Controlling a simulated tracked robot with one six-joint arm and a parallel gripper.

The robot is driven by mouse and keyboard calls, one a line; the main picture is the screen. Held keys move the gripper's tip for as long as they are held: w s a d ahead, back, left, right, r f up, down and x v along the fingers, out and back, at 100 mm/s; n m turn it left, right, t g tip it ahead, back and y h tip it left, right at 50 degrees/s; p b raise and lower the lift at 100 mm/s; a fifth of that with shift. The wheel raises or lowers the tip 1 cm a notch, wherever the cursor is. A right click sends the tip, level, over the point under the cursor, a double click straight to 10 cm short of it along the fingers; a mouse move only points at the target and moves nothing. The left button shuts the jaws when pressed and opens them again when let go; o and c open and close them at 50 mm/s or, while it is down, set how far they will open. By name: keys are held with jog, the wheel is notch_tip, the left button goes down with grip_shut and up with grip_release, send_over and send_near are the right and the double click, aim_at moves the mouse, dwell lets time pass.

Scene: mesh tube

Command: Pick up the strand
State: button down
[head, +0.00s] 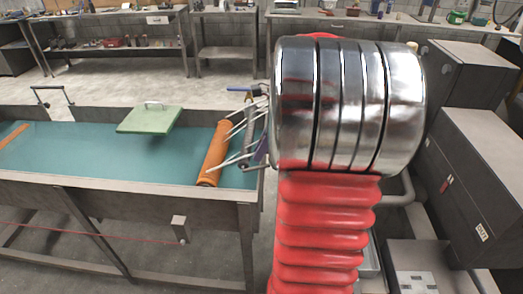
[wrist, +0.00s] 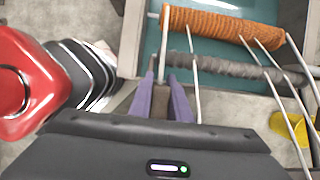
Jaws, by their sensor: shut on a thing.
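A grey, fuzzy strand (wrist: 232,69) runs across the wrist view, from between my gripper's fingertips at its left end to the right edge. My gripper (wrist: 160,76) has two purple fingers shut on that left end. An orange mesh tube (wrist: 225,26) lies beyond the strand, roughly alongside it. In the head view the orange tube (head: 215,150) lies at the right end of the teal-topped table, and my gripper (head: 260,152) is just to its right, partly hidden by my arm. The strand is hard to make out there.
Several thin pale rods (wrist: 195,90) cross over the tube and strand. The teal table (head: 80,150) has raised edges and a green board (head: 150,119) with a handle. Dark cabinets (head: 470,150) stand at the right. A yellow object (wrist: 290,128) shows below the strand.

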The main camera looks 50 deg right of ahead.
notch_tip(320, 180, up, 18)
dwell(0.5)
dwell(0.6)
jog(key=shift+r, duration=2.15)
